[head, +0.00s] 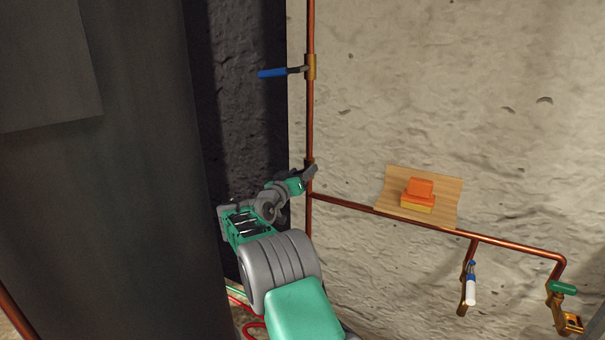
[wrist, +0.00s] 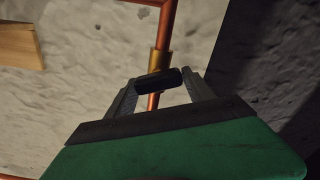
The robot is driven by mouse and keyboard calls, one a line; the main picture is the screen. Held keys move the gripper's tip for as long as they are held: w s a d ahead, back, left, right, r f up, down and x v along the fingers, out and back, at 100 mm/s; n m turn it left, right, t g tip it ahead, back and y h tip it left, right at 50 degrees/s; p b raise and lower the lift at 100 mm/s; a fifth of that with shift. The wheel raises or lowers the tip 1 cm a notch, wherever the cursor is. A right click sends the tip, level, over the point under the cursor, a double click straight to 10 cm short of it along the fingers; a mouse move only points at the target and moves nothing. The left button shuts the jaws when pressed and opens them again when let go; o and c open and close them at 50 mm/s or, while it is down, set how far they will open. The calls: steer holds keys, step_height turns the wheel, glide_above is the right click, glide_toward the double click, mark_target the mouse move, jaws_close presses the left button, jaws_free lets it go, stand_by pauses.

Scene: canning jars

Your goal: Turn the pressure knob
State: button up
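The pressure knob appears to be a short black bar-shaped handle (wrist: 158,82) in the wrist view, in front of a brass fitting (wrist: 158,62) on a vertical copper pipe. My gripper (wrist: 160,84) has its two grey fingers spread apart, one at each end of the black handle. The handle fills nearly all the space between the fingertips; I cannot tell whether they touch it. In the head view my gripper (head: 309,173) is at the vertical copper pipe (head: 310,130), just above the pipe junction. The gripper hides the knob there.
A blue lever (head: 275,73) sits higher on the pipe. A wooden shelf (head: 396,184) holding an orange and yellow object (head: 418,190) is on the right wall. A blue-and-white valve handle (head: 471,287) and green tap handle (head: 562,288) are lower right. A dark panel (head: 130,200) stands left.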

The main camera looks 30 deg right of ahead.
steer(key=o, duration=0.4)
steer(key=p+v, duration=0.1)
steer(key=v, duration=0.6)
steer(key=shift+s+a, duration=0.2)
steer(key=shift+a, duration=0.15)
